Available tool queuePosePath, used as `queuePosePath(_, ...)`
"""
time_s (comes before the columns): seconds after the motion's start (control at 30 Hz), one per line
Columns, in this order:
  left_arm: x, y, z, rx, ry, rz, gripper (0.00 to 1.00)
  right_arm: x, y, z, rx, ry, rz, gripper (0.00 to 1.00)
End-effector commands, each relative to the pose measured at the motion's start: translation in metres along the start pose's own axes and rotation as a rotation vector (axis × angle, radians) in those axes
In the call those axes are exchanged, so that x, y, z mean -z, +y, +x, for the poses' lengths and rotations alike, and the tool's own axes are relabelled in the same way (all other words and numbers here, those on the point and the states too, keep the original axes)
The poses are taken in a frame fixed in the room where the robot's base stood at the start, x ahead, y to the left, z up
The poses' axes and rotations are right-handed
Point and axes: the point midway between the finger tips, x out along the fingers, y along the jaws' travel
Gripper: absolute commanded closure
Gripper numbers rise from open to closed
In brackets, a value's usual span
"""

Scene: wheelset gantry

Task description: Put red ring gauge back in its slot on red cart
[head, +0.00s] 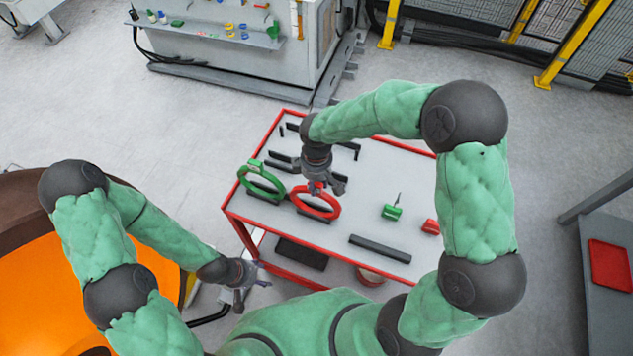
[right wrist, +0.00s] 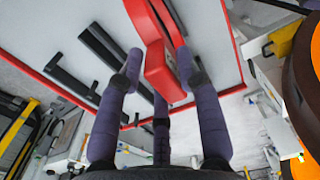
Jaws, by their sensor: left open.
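The red ring gauge (head: 333,211) is at the cart's near-left part, over or in a dark slot holder (head: 313,214). I cannot tell whether it is seated. My right gripper (head: 324,187) is above it, with its fingers around the ring's red block (right wrist: 163,72). In the right wrist view the fingers (right wrist: 160,75) stand on both sides of that block and look closed on it. The red cart (head: 228,211) has a grey top with a red rim. My left gripper (head: 245,285) is open and empty, left of the cart and lower.
A green ring gauge (head: 241,182) stands just left of the red one. Dark holders (head: 380,248), a green gauge (head: 391,212) and a small red gauge (head: 430,227) are on the cart's right part. A grey bench with a red tray (head: 610,264) is far right.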

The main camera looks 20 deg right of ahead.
Motion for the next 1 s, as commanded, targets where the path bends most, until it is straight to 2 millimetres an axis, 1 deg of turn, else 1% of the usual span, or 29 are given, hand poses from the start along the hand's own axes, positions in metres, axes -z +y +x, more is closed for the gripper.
queuePosePath(0.33, 0.0, 0.0, 0.0, 0.0, 0.0, 0.0, 0.43, 0.0, 0.0, -0.001, 0.0, 0.0, 0.0, 0.43)
queuePosePath(0.47, 0.0, 0.0, 0.0, 0.0, 0.0, 0.0, 0.43, 0.001, 0.001, -0.006, -0.001, 0.002, 0.001, 0.43)
queuePosePath(0.57, 0.0, 0.0, 0.0, 0.0, 0.0, 0.0, 0.43, 0.001, 0.001, -0.019, -0.003, 0.003, 0.001, 0.43)
queuePosePath(0.67, 0.0, 0.0, 0.0, 0.0, 0.0, 0.0, 0.43, 0.001, 0.001, -0.037, -0.003, 0.004, 0.001, 0.43)
queuePosePath(0.8, 0.0, 0.0, 0.0, 0.0, 0.0, 0.0, 0.43, 0.001, 0.0, -0.066, -0.003, 0.005, 0.001, 0.43)
queuePosePath(1.0, 0.0, 0.0, 0.0, 0.0, 0.0, 0.0, 0.43, 0.001, 0.001, -0.1, -0.003, 0.004, 0.0, 0.43)
